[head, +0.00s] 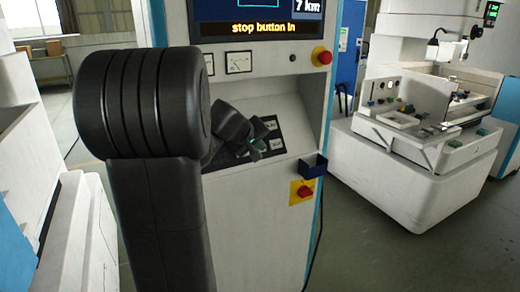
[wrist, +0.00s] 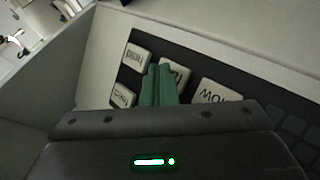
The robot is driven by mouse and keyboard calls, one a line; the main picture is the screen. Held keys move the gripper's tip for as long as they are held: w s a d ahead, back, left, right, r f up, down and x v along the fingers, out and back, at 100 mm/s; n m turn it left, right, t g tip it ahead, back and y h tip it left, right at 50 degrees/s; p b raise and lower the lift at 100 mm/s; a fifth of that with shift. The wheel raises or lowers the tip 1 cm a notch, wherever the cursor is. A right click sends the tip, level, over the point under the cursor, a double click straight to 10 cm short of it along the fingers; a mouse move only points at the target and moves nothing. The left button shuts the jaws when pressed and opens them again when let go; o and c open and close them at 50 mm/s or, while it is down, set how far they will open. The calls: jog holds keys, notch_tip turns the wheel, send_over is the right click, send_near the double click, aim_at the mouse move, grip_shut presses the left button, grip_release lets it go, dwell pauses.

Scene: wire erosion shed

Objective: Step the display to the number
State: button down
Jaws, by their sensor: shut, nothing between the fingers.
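The display (head: 258,12) at the top of the machine console shows "7 km", cut by the frame's top edge, and an amber line reading "stop button in". Below it, a dark key panel (head: 270,128) lies on the sloped console. My gripper (head: 254,153) is over this panel, its fingers shut and empty. In the wrist view, the green fingers of my gripper (wrist: 160,72) are at a middle white key (wrist: 176,70) and partly hide it. A right key (wrist: 216,92), an upper left key (wrist: 134,57) and a lower left key (wrist: 122,95) are beside it. I cannot tell whether the fingertips touch.
A red knob on a yellow plate (head: 302,191) is lower, below a small dark blue box (head: 307,165). Another white machine (head: 400,165) stands at the right. Grey floor lies between.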

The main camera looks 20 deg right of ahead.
dwell(0.3)
jog(key=shift+s+r, duration=0.5)
jog(key=shift+s, duration=0.1)
jog(key=s+r+p, duration=0.1)
jog(key=s, duration=0.1)
jog(key=s+r, duration=0.2)
jog(key=shift+d+p, duration=0.2)
jog(key=shift+p, duration=0.2)
jog(key=shift+f, duration=0.1)
dwell(2.2)
jog(key=shift+s+d+r+p, duration=0.1)
jog(key=shift+s+r+p, duration=0.6)
jog(key=shift+p, duration=0.55)
jog(key=shift+s+r+p, duration=0.45)
jog(key=shift+s+p, duration=0.45)
jog(key=shift+p, duration=0.3)
